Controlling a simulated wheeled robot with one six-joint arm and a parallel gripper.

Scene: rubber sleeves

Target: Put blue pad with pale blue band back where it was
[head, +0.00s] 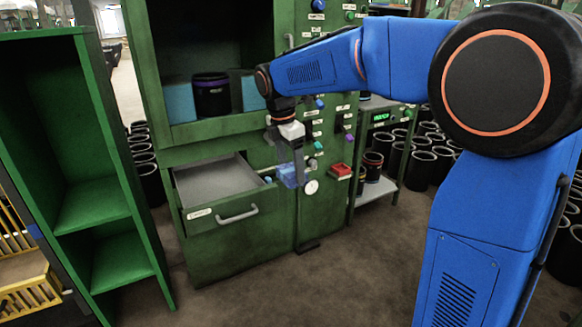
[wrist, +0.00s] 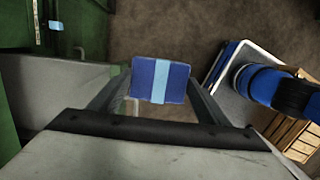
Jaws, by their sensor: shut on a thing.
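The blue pad with the pale blue band (wrist: 145,80) is between my gripper's (wrist: 160,85) two fingers in the wrist view, its band running across the middle. In the head view my gripper (head: 291,168) points down in front of the green cabinet, shut on the blue pad (head: 287,177), which shows small at the fingertips. The pad hangs in the air to the right of an open drawer (head: 214,182). The drawer's visible inside is bare grey; part of it is hidden by its front wall.
Above the drawer, an open compartment holds a black cylinder with a purple band (head: 211,97) and light blue blocks (head: 179,103). Knobs and gauges cover the panel on the right. Empty green shelves (head: 92,205) stand at left.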

